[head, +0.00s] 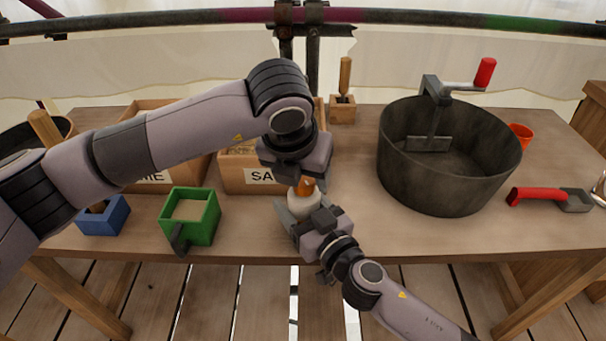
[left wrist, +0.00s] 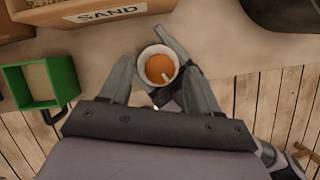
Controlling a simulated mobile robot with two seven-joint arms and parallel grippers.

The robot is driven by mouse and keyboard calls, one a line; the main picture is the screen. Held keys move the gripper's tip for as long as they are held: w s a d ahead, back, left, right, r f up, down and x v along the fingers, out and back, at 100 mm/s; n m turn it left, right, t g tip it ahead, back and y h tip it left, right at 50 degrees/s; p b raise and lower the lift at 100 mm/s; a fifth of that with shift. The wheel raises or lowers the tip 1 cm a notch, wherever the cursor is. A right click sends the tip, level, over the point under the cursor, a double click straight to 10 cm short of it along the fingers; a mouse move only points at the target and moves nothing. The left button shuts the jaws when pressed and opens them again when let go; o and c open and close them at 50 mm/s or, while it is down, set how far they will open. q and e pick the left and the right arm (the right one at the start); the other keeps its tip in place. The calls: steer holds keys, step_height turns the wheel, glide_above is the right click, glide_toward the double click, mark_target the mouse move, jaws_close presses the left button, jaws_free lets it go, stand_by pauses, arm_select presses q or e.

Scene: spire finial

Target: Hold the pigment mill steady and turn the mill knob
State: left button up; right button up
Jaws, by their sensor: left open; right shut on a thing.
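The pigment mill (head: 304,204) is a small white round body with an orange mill knob (head: 306,186) on top. It stands near the table's front edge. My right gripper (head: 300,208) is shut on the white body. My left gripper (head: 301,178) points down from directly above the mill. In the left wrist view its open fingers lie on either side of the orange knob (left wrist: 158,68) and the white rim (left wrist: 147,56). I cannot tell whether they touch the knob. The lower part of the mill is hidden by my right gripper.
A box labelled SAND (head: 236,178) stands just left of the mill. A green box (head: 204,222) and a blue box (head: 92,222) are further left. A large dark tub (head: 430,180) with a red-handled crank stands right. A red-handled trowel (head: 540,195) lies far right.

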arm_select(q)
steer(key=shift+w+f, duration=0.15)
steer(key=shift+f, duration=0.3)
steer(key=shift+c, duration=0.3)
steer(key=c, duration=1)
